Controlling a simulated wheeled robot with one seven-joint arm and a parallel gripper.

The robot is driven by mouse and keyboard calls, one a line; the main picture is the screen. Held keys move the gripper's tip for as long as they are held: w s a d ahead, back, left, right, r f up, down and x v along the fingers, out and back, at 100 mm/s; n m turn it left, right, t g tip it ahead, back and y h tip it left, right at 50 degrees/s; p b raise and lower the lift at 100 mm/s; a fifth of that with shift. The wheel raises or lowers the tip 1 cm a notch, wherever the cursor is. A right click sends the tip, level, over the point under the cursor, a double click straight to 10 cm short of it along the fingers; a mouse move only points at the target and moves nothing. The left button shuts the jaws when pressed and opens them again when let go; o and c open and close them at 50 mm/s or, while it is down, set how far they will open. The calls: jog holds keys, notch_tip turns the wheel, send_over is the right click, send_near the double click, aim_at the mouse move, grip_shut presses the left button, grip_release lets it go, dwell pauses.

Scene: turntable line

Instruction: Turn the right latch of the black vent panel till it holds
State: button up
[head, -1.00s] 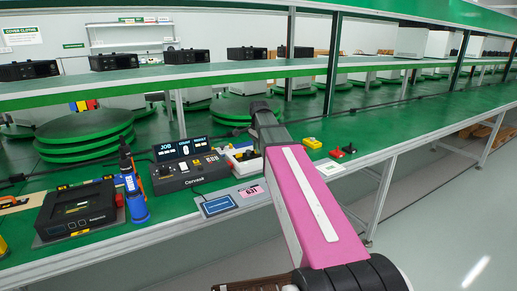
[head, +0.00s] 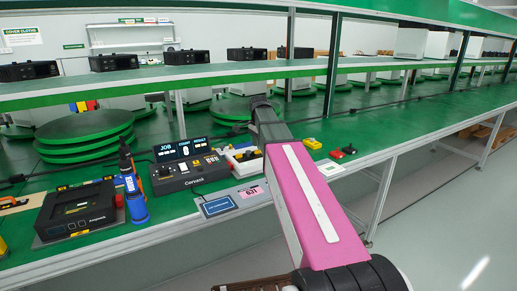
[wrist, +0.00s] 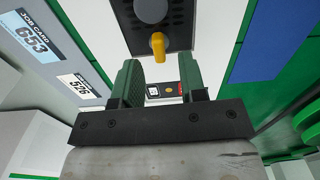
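In the wrist view the black vent panel (wrist: 176,28) is at the top centre, partly cut off by the frame edge. A yellow latch (wrist: 157,46) sits at its lower edge, its long side running up and down in the picture. Only this one latch shows, and I cannot tell from here whether it is the right one. My gripper (wrist: 158,82) is open. Its two green fingers stand apart below the latch in the picture, and nothing is held between them. In the head view my arm hides most of the working area, and I cannot make out the panel or the fingers there.
A control console (head: 187,170), a blue bottle (head: 133,190) and a black device (head: 78,210) stand on the green bench left of my arm. Green round turntables (head: 85,135) stand behind. A shelf (head: 150,75) runs above. Job cards (wrist: 38,35) show in the wrist view.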

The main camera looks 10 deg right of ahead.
notch_tip(320, 180, up, 9)
jog(key=shift+f, duration=0.2)
jog(key=shift+s, duration=0.1)
dwell(0.4)
